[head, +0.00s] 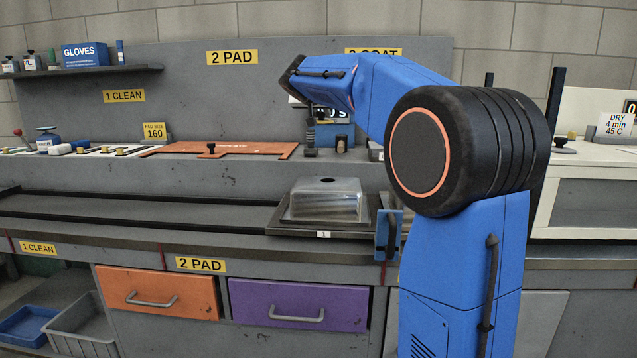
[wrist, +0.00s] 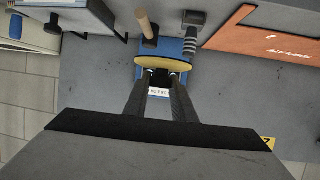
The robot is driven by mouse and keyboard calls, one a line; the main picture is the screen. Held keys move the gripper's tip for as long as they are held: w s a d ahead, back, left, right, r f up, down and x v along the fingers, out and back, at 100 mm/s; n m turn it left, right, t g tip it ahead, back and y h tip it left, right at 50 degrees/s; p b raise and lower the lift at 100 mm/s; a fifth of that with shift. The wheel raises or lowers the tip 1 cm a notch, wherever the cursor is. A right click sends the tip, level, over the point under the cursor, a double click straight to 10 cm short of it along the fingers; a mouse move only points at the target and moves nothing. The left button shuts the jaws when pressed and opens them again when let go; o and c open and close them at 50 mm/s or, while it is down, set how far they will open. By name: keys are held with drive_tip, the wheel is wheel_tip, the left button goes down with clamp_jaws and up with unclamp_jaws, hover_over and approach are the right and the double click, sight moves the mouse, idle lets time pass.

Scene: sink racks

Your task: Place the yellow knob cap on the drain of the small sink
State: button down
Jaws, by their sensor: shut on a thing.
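The yellow knob cap (wrist: 168,62) shows in the wrist view as a thin yellow disc with a dark middle part. My gripper (wrist: 163,76) is shut on its dark middle part, and the disc lies just beyond the fingertips. In the head view my arm reaches over the back counter, and its end is too small and dark there to make out the cap. I cannot make out the small sink or its drain in either view.
An orange board (head: 225,151) with a black knob lies on the back counter. It also shows in the wrist view (wrist: 265,38). A clear dome (head: 325,199) stands on a black tray lower down. A blue device (head: 333,133) and a wooden peg (wrist: 148,27) stand close to my gripper.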

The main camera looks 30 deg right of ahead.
drive_tip(key=s+a+f+m+g+h, duration=0.2)
drive_tip(key=s+f+m+g+h, duration=0.1)
drive_tip(key=s+f, duration=0.15)
drive_tip(key=m+g+h, duration=0.1)
drive_tip(key=m+g, duration=0.4)
hover_over(327, 180)
drive_tip(key=f, duration=0.2)
drive_tip(key=shift+s+d+f, duration=0.1)
drive_tip(key=shift+f, duration=2.2)
drive_tip(key=shift+s+f, duration=0.1)
drive_tip(key=shift+f, duration=2.2)
drive_tip(key=shift+f, duration=0.1)
drive_tip(key=c, duration=1.5)
unclamp_jaws()
drive_tip(key=shift+a+r, duration=0.2)
drive_tip(key=v, duration=1.1)
drive_tip(key=shift+s+a, duration=0.2)
drive_tip(key=shift+a, duration=0.15)
